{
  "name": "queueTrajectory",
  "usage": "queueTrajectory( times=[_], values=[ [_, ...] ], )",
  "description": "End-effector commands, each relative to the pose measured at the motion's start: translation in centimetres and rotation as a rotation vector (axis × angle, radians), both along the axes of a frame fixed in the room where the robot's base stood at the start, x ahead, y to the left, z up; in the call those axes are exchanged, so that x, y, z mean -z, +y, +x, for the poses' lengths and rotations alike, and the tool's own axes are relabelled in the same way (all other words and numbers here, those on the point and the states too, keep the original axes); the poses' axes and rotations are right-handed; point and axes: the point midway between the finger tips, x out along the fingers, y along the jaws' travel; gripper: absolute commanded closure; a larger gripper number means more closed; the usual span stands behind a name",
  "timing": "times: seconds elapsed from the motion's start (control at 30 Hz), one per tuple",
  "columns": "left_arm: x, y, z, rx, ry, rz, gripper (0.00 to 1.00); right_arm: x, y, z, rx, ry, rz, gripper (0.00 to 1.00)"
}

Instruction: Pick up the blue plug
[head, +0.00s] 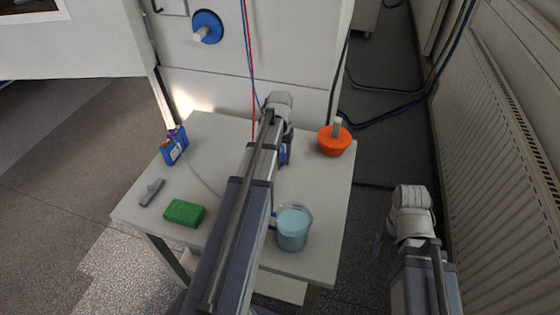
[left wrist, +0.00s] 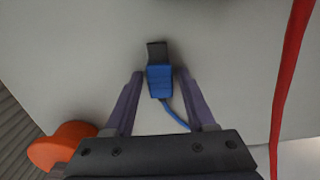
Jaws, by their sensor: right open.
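The blue plug (left wrist: 160,82), with a dark grey tip and a thin blue cable, is on a pale surface in the left wrist view. My left gripper (left wrist: 158,80) is open, with one finger on each side of the plug. The right-hand finger is very close to the plug; I cannot tell whether it touches. In the head view my left gripper (head: 285,155) is over the table's back part, and my arm hides most of the plug. My right gripper (head: 381,243) hangs off the table's right side, small and dark, apart from the plug.
The white table (head: 325,200) holds an orange bowl-like object (head: 334,141), a jug of blue liquid (head: 292,230), a green block (head: 185,212), a grey object (head: 151,192) and a blue box (head: 174,147). A red cable (head: 248,60) hangs before the white cabinet (head: 295,45).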

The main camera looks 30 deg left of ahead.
Motion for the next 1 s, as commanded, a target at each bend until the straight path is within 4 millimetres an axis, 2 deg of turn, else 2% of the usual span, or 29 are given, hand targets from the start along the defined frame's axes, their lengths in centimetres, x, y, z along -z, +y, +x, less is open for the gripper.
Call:
queueTrajectory(
  times=[0.07,0.47,0.83,1.0],
  values=[
    [0.00,0.00,-0.01,0.000,0.000,0.000,0.54,0.00,0.00,0.00,0.000,0.000,0.000,0.29],
    [0.01,0.00,0.00,0.000,0.000,0.000,0.99,0.01,0.00,0.00,0.000,0.000,0.000,0.29],
    [-0.07,-0.01,0.00,0.000,0.000,0.000,1.00,-0.07,0.00,0.00,0.000,0.000,0.000,0.29],
    [-0.79,-0.01,0.00,0.000,0.000,0.000,1.00,-0.78,0.00,-0.01,0.000,0.000,0.000,0.29]
  ],
)
